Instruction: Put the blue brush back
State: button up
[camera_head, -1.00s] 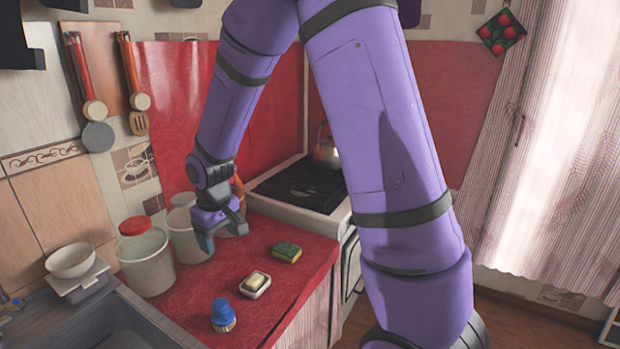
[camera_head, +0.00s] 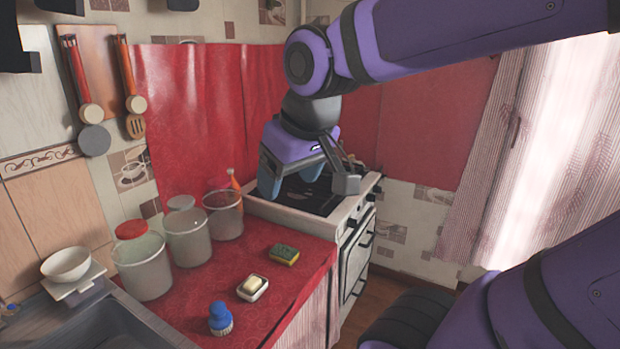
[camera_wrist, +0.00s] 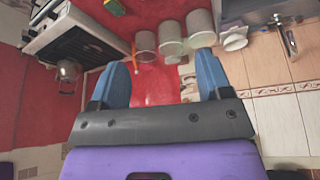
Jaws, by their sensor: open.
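The blue brush (camera_head: 220,318) stands on the red counter (camera_head: 190,290) near its front left, close to the sink, with its blue knob up and pale bristles down. My gripper (camera_head: 300,188) is open and empty, raised in front of the stove, behind and to the right of the brush and well apart from it. In the wrist view my gripper (camera_wrist: 160,82) shows two blue fingers spread wide with nothing between them. I cannot make out the brush in the wrist view.
A soap dish (camera_head: 252,289) and a sponge (camera_head: 284,254) lie right of the brush. Canisters (camera_head: 187,240) and an orange bottle (camera_head: 234,180) line the back. A sink (camera_head: 95,325) and bowl (camera_head: 66,264) are left; the stove (camera_head: 345,225) is right. A kettle (camera_wrist: 68,69) shows in the wrist view.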

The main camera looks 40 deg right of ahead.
jog(key=s, duration=0.4)
jog(key=shift+s+d+r, duration=0.15)
jog(key=shift+r, duration=0.2)
